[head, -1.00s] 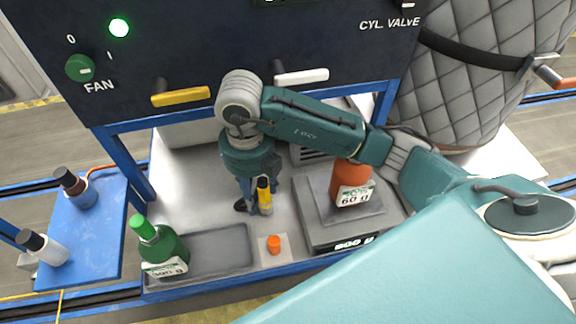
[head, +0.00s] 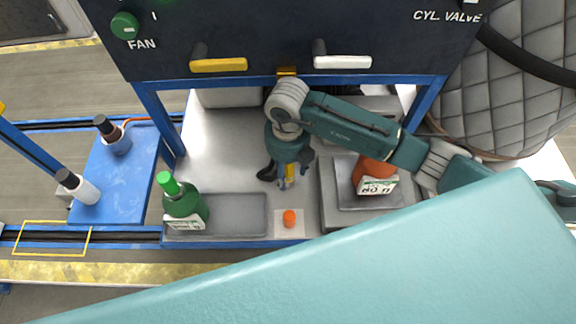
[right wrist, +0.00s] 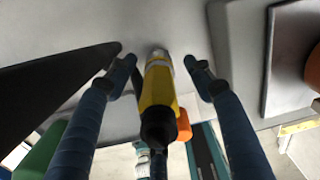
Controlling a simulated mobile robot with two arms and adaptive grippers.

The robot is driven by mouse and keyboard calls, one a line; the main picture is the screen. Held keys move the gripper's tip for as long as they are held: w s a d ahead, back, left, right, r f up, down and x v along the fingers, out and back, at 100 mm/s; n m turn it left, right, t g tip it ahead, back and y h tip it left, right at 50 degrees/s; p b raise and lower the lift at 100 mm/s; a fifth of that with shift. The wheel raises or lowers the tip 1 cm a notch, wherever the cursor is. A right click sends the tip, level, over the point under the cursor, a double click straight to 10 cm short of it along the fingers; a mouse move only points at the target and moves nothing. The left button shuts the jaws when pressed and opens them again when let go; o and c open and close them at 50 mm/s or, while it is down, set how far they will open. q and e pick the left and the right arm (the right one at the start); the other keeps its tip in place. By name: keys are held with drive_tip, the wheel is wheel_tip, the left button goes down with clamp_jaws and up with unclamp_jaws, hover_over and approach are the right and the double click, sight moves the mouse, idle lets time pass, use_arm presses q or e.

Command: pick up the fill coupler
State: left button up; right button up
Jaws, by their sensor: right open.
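The fill coupler appears to be the yellow piece with a dark end (right wrist: 158,92). It stands on the grey bench top and also shows, partly hidden, in the head view (head: 290,172). My right gripper (head: 285,178) points down over it from behind. In the right wrist view its open fingers (right wrist: 161,77) stand on either side of the coupler, with visible gaps. I cannot see contact with either finger. My left gripper is not in view.
An orange knob (head: 290,217) on a pale plate is just in front. A green bottle (head: 184,203) stands left, by a grey tray (head: 238,214). An orange cylinder (head: 374,174) stands on a scale to the right. The dark panel with handles rises behind.

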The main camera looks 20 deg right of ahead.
drive_tip(key=shift+f, duration=0.95)
clamp_jaws()
drive_tip(key=shift+r, duration=0.15)
